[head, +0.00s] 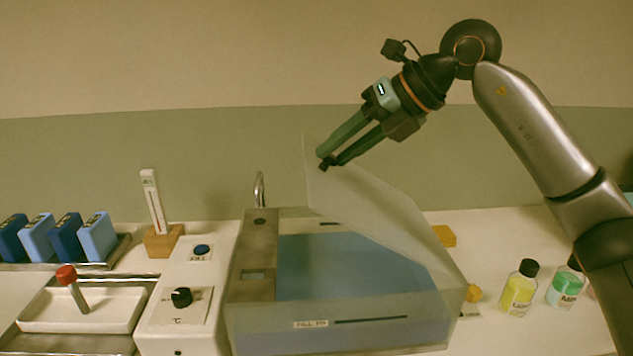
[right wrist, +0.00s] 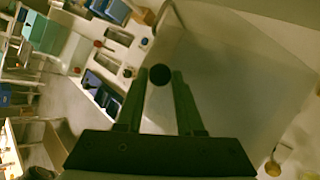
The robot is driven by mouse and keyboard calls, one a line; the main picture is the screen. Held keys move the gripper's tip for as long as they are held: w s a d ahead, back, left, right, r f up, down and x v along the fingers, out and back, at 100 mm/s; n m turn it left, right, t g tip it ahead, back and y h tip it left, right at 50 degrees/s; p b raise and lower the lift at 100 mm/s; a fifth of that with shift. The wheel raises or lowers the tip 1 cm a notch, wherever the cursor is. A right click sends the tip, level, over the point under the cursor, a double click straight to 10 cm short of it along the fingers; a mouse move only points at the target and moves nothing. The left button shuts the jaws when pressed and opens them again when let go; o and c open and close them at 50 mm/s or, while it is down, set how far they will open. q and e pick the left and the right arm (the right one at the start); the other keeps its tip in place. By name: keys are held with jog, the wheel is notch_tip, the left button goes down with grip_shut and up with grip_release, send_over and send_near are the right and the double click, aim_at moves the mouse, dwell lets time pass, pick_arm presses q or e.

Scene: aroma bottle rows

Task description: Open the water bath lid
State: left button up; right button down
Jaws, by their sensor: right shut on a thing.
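The water bath (head: 252,290) stands at the middle of the bench, with blue water showing in its basin. Its translucent lid (head: 375,208) is raised and steeply tilted, its left edge high and its lower edge near the right side of the bath. My right gripper (head: 323,162) is shut on the dark lid knob (right wrist: 160,75) at the raised end, above the bath. In the right wrist view the knob sits between the fingertips, and the lid (right wrist: 215,85) spreads behind them. My left gripper is not in view.
Left of the bath are a control unit (head: 170,325) with a black dial, a thermometer in a wooden block (head: 163,240), a tray with a red-topped handle (head: 67,275), and blue boxes (head: 65,238). A yellow bottle (head: 519,290) and a green bottle (head: 564,288) stand at right.

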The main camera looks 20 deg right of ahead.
jog(key=s+d+r+m+t+y+b, duration=0.1)
jog(key=d+r+y, duration=0.3)
jog(key=d, duration=0.6)
jog(key=s+d+r+m+t+y+b, duration=0.1)
jog(key=s+d+r+t+y+b, duration=0.1)
jog(key=d, duration=0.7)
jog(key=s+r+y, duration=0.1)
jog(key=y, duration=0.1)
jog(key=shift+d+r+m+t+y, duration=0.4)
jog(key=c, duration=0.5)
grip_release()
jog(key=shift+f, duration=0.1)
jog(key=shift+v, duration=6.2)
